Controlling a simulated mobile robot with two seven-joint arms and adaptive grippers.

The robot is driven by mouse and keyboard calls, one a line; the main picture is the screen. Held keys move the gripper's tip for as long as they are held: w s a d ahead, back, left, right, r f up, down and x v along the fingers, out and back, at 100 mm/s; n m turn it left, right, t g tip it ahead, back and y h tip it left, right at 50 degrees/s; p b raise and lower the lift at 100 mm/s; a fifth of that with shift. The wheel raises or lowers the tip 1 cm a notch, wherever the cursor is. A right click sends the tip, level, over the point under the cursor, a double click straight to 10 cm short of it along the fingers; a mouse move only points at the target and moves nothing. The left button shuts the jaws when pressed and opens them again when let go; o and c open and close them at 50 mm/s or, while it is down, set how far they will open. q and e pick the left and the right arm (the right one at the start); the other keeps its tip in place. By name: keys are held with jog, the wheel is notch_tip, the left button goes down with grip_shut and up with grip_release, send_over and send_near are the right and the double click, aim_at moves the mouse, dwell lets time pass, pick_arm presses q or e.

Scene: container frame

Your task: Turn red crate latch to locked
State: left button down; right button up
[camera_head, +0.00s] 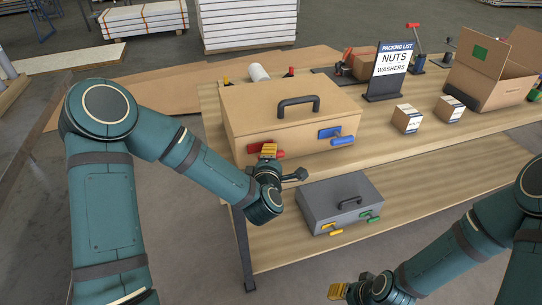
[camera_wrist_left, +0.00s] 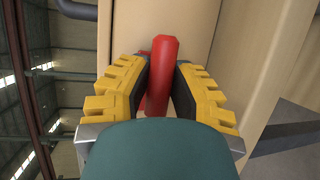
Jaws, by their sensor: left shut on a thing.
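The tan crate (camera_head: 290,112) with a dark top handle (camera_head: 298,104) stands on the upper bench shelf. Its red latch (camera_head: 279,153) is on the left of the front face, partly hidden by my left gripper (camera_head: 268,150). In the left wrist view the red latch handle (camera_wrist_left: 160,75) lies between the yellow-padded fingers of the left gripper (camera_wrist_left: 160,95), which is shut on it. A blue latch (camera_head: 336,135) is on the right of the same face. My right gripper (camera_head: 338,291) is at the bottom of the head view, apart from everything; its finger opening is unclear.
A grey case (camera_head: 340,203) with yellow and green latches sits on the lower shelf, close to my left wrist. A packing list sign (camera_head: 388,72), small boxes (camera_head: 407,119) and an open carton (camera_head: 492,72) stand to the right on the bench.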

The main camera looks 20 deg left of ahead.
pick_arm(q)
jog(key=shift+r+m, duration=0.1)
jog(key=shift+m, duration=0.2)
jog(key=shift+r+m+g+p, duration=0.1)
jog(key=shift+m+g+p, duration=0.5)
jog(key=shift+m, duration=0.1)
jog(key=shift+d+m+g+y+p, duration=0.1)
jog(key=shift+m+g+y+p, duration=0.65)
jog(key=shift+m+p, duration=0.35)
jog(key=m+g+y+p, duration=0.1)
jog(key=m+p, duration=0.1)
jog(key=m+g+y+p, duration=0.1)
jog(key=shift+r+m+p, duration=0.1)
jog(key=shift+m+p, duration=0.25)
jog(key=shift+m, duration=0.05)
jog(key=m+g+y+p, duration=0.1)
jog(key=m+y+p, duration=0.1)
jog(key=p, duration=0.1)
jog(key=shift+m+p, duration=0.3)
jog(key=shift+p, duration=0.1)
jog(key=shift+f+m+g+y+p, duration=0.25)
jog(key=shift+m+y+p, duration=0.3)
jog(key=shift+m+p, duration=0.35)
